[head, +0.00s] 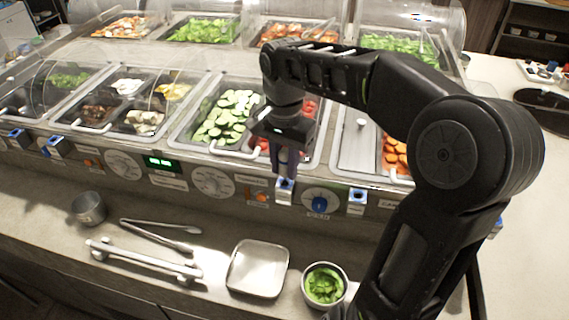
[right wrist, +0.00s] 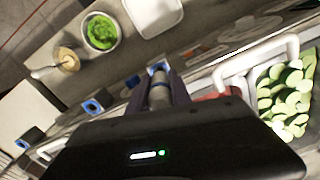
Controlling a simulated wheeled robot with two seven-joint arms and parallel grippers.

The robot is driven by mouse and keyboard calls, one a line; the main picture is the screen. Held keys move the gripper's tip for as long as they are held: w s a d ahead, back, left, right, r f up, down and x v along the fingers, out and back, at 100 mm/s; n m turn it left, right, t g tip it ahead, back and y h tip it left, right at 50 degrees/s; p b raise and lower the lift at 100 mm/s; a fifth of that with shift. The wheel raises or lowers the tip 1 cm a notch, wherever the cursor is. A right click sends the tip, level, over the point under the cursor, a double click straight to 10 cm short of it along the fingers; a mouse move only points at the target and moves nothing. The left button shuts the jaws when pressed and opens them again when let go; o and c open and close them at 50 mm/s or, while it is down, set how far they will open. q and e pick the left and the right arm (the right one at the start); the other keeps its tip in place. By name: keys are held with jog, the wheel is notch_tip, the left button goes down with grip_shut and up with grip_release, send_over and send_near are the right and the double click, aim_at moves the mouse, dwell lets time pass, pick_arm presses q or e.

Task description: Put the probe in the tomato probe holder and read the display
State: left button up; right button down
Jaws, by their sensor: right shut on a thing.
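My right gripper (head: 287,168) is shut on the probe and points down at the counter's front edge, below the red tomato pan (head: 310,107). In the right wrist view the probe (right wrist: 159,96) is a grey cylinder between the dark purple fingers (right wrist: 158,92). A white and blue holder (head: 284,191) is directly below the fingertips; its blue top also shows in the right wrist view (right wrist: 158,68). The probe lines up with it, but I cannot tell whether its tip is inside. A small display (head: 160,162) glows green on the front panel; its digits are too small to read. My left gripper is out of view.
Similar holders (head: 357,201) (head: 57,147) line the panel, with a blue knob (head: 320,202) close on the right. A bowl of greens (head: 324,284), a square tray (head: 258,268), tongs (head: 160,232) and a metal cup (head: 89,208) sit on the lower ledge. Clear covers stand over the pans.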

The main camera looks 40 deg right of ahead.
aim_at(285, 151)
jog(key=shift+f+b, duration=0.7)
jog(key=shift+f, duration=0.3)
jog(key=shift+r, duration=0.15)
dwell(3.0)
jog(key=shift+r+p, duration=2.9)
jog(key=shift+r, duration=0.75)
